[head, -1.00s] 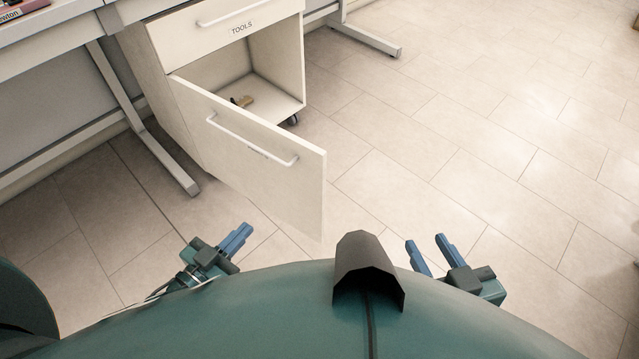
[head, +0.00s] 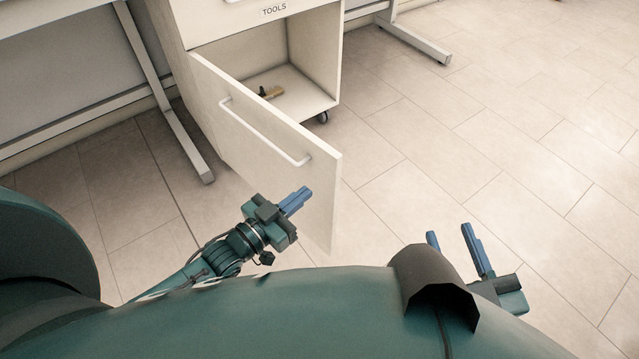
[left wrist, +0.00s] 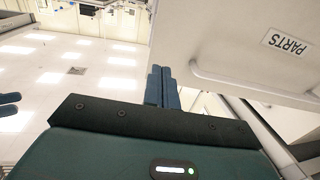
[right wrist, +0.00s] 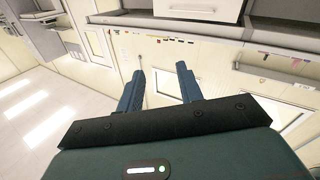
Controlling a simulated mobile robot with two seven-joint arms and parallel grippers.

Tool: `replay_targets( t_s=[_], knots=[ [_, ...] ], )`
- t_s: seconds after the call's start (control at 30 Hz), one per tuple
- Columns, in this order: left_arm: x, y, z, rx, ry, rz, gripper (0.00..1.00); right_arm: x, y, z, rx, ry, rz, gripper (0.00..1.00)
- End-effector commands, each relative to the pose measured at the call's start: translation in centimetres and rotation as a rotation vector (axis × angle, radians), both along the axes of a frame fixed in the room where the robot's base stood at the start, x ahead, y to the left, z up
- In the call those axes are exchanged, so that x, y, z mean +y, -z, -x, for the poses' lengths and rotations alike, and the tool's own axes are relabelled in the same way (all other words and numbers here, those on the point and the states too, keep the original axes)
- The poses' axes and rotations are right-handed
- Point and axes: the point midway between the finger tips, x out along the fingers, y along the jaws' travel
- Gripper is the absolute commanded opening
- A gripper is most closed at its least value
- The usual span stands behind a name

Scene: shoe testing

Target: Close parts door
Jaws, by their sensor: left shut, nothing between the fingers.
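The parts door (head: 262,140), a white panel with a long bar handle, hangs wide open from the lower part of the cabinet. In the left wrist view the door (left wrist: 215,55) fills the upper right and bears a PARTS label. My left gripper (head: 300,195) is shut and empty, just in front of the door's lower outer part; I cannot tell whether it touches. Its blue fingers (left wrist: 162,85) lie together beside the door in the left wrist view. My right gripper (head: 452,240) is open and empty, right of the door and clear of it.
The cabinet's open compartment (head: 310,95) holds a small tan and dark item (head: 271,92). A drawer labelled TOOLS (head: 240,14) is above. A table leg (head: 165,95) stands left of the cabinet. The tiled floor (head: 480,130) to the right is clear.

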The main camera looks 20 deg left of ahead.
Motion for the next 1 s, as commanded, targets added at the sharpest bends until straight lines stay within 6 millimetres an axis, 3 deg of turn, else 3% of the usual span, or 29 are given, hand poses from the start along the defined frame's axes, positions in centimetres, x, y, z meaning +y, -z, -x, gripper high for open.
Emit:
replay_targets(
  t_s=[0.1,0.33,1.0],
  knots=[
    [-1.2,0.1,-2.2,-0.004,0.0,0.002,0.0,0.3,0.3,0.2,-0.044,-0.016,-0.003,0.36],
    [-2.5,0.1,-4.6,-0.001,-0.001,0.0,0.0,0.7,0.1,0.3,-0.086,-0.034,-0.021,0.36],
    [-2.8,0.0,-5.2,0.001,-0.001,0.0,0.0,0.7,0.0,0.3,-0.084,-0.034,-0.027,0.36]
  ],
)
